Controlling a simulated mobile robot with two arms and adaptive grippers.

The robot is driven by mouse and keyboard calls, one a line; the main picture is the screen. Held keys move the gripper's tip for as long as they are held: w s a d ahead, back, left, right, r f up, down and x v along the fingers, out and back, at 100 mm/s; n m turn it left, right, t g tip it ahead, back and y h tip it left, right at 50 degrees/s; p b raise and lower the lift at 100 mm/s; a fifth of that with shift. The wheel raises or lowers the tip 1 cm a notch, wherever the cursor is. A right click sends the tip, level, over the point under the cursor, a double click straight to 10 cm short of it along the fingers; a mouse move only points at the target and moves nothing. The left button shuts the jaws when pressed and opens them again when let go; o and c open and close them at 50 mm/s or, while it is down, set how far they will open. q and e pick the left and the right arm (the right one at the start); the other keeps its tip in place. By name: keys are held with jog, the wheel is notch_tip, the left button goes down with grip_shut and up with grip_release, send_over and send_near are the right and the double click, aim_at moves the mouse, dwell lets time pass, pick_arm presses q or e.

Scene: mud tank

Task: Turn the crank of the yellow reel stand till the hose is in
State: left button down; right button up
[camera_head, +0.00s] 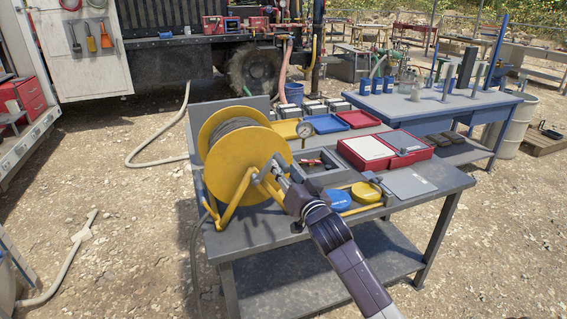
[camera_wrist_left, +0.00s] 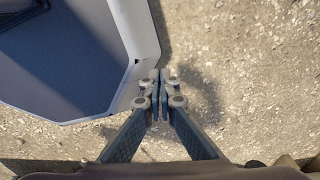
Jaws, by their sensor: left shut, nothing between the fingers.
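The yellow reel stand (camera_head: 230,172) stands at the left end of the grey workbench, its round flange facing me. Dark grey hose (camera_head: 238,125) is wound on its drum, and a dark length hangs down beside the bench's left side (camera_head: 194,240). My right gripper (camera_head: 268,172) is at the reel's right side, by the crank. The gripper hides much of the crank, and I cannot tell whether the fingers close on it. My left gripper (camera_wrist_left: 160,82) shows only in the left wrist view, shut and empty above gravel, beside a grey panel's edge.
The workbench (camera_head: 440,180) also holds a pressure gauge (camera_head: 304,129), an open red case (camera_head: 360,152), blue and yellow tape rolls (camera_head: 366,192) and trays. A blue table (camera_head: 430,105) stands behind right. A pale hose (camera_head: 150,152) lies on the gravel at left.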

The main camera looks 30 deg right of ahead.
jog(key=shift+x, duration=1.95)
jog(key=shift+d+f, duration=0.1)
jog(key=shift+c, duration=0.2)
grip_shut()
